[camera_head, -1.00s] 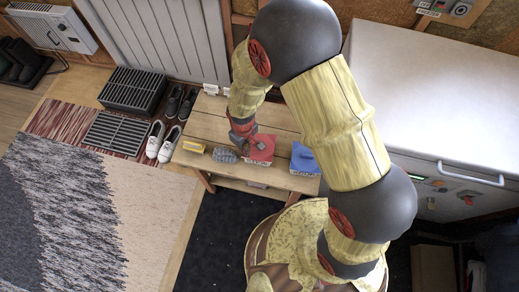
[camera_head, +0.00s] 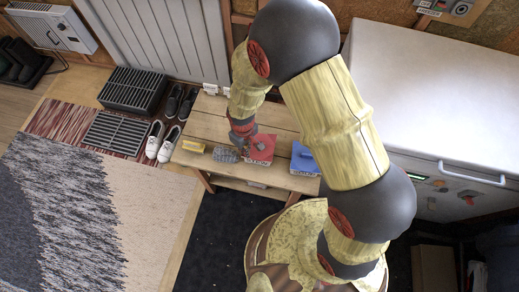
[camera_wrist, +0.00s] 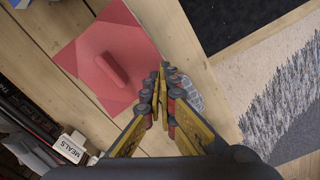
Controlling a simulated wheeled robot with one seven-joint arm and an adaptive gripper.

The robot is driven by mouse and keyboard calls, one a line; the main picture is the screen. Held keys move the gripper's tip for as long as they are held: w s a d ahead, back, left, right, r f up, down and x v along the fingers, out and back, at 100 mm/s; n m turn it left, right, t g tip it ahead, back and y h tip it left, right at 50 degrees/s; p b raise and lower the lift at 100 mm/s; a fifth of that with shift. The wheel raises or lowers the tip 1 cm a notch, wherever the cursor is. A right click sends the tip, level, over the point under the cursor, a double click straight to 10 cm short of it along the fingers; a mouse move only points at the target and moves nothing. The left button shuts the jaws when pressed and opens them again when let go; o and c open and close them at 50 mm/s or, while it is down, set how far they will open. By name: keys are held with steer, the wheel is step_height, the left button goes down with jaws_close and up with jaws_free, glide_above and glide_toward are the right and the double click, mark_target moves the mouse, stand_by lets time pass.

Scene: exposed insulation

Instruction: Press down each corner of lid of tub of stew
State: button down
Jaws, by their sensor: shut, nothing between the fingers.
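A tub with a red lid (camera_head: 262,149) stands on the wooden bench; its front label is too small to read surely. In the wrist view the square red lid (camera_wrist: 85,62) has a raised bar handle. My gripper (camera_wrist: 164,68) is shut and empty, its fingertips at the lid's edge near one corner. I cannot tell if they touch the lid. In the head view my gripper (camera_head: 243,151) is at the lid's left side, partly hiding it. A tub with a blue lid (camera_head: 304,156) stands to the right.
A grey patterned item (camera_head: 225,155) lies just left of the red-lidded tub. A white chest (camera_head: 440,90) stands to the right. A small box marked MEALS (camera_wrist: 70,146) shows in the wrist view.

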steer(key=shift+f+b, duration=0.35)
steer(key=shift+f, duration=0.2)
steer(key=shift+r, duration=0.1)
stand_by(0.3)
steer(key=shift+r+p, duration=2.4)
steer(key=shift+r, duration=0.55)
step_height(320, 180, up, 2)
steer(key=m+p, duration=0.2)
glide_above(272, 138)
steer(key=shift+n, duration=1)
steer(key=shift+f+b, duration=2.6)
steer(key=shift+f, duration=0.5)
steer(key=shift+s+f+b, duration=0.1)
steer(key=shift+f+b, duration=0.5)
steer(key=shift+f, duration=0.4)
